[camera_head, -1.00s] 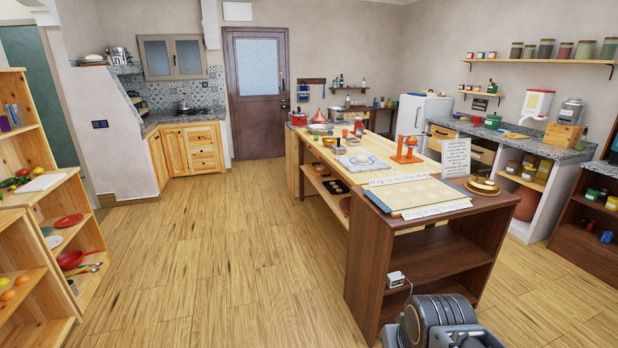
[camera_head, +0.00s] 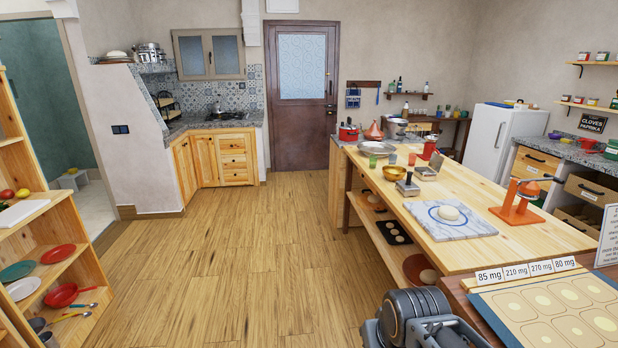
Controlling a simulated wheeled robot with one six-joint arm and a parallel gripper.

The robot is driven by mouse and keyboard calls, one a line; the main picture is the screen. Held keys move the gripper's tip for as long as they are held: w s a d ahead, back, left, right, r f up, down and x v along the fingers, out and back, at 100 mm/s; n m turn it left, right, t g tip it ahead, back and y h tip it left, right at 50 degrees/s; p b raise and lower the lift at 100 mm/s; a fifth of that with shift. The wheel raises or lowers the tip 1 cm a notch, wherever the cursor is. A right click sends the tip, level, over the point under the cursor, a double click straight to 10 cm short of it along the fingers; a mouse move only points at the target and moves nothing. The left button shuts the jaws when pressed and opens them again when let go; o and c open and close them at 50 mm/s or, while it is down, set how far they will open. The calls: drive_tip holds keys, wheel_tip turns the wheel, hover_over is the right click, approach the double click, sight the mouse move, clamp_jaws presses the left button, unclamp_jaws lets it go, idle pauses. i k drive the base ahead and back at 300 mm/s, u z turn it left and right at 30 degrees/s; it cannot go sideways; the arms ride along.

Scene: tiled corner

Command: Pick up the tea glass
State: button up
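Several small coloured cups or glasses stand on the far part of the wooden island top, and the tea glass may be among them. One is a greenish glass (camera_head: 373,162), with a reddish one (camera_head: 392,159) and another reddish one (camera_head: 412,159) to its right. They are too small to tell which is the tea glass. Dark grey parts of my own arm show at the bottom, well short of the glasses. My gripper's fingertips cannot be seen.
The island (camera_head: 470,200) runs along the right, bearing a marble board (camera_head: 470,227), an orange press (camera_head: 518,205) and a brass bowl (camera_head: 394,172). Wooden shelves (camera_head: 60,250) stand at the left. The wooden floor (camera_head: 230,270) between them is clear towards the door (camera_head: 302,95).

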sight(392, 157)
drive_tip(key=i, duration=2.25)
drive_tip(key=z, duration=0.25)
drive_tip(key=i, duration=2.6)
drive_tip(key=z, duration=0.25)
